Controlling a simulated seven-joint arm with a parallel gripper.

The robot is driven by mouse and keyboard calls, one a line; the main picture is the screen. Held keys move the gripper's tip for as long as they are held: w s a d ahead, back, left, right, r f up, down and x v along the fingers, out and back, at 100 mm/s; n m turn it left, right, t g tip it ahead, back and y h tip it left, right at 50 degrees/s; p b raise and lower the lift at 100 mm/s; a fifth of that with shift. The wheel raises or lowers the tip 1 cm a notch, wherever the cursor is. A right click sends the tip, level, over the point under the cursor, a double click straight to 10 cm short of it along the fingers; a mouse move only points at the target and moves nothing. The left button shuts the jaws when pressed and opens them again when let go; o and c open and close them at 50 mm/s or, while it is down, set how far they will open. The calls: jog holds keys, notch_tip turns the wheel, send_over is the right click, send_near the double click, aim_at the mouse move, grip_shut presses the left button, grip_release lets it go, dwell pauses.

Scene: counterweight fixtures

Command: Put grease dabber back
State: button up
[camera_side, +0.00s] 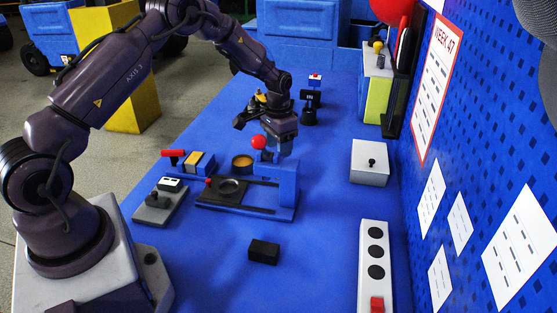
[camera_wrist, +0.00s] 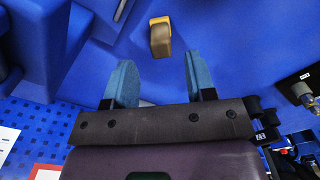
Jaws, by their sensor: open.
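I cannot tell for certain which thing is the grease dabber. A small red-handled tool (camera_side: 172,154) lies at the left edge of the blue table. A round pot with a tan top (camera_side: 242,162) stands behind the blue-and-black fixture (camera_side: 288,190). My gripper (camera_side: 284,155) points down above the fixture's back end, right of the pot. In the wrist view my gripper (camera_wrist: 158,64) is open, its two blue fingers apart with nothing between them. A tan-and-brown object (camera_wrist: 160,38) lies beyond the fingertips; it may be the pot.
A red ball (camera_side: 258,142) is close left of my gripper. A striped block (camera_side: 199,163) and grey clamp plate (camera_side: 159,204) are left of the fixture. A black block (camera_side: 263,252) lies in front. A white box (camera_side: 370,163) and switch strip (camera_side: 374,255) line the right wall.

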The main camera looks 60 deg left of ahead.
jog(key=s+d+r+t, duration=0.1)
jog(key=s+d+r, duration=0.2)
jog(key=r, duration=0.5)
jog(key=s+d+r+t, duration=0.1)
jog(key=s+d+r, duration=0.2)
jog(key=r, duration=0.5)
jog(key=s+d+r+t, duration=0.1)
jog(key=s+d+r, duration=0.25)
jog(key=r, duration=0.45)
jog(key=s+d+r+t, duration=0.1)
jog(key=s+d, duration=0.1)
jog(key=s, duration=0.7)
jog(key=s+d+r+t, duration=0.1)
jog(key=s+d, duration=0.2)
jog(key=s, duration=0.6)
jog(key=shift+d+r+t, duration=0.3)
jog(key=shift+d+r, duration=0.05)
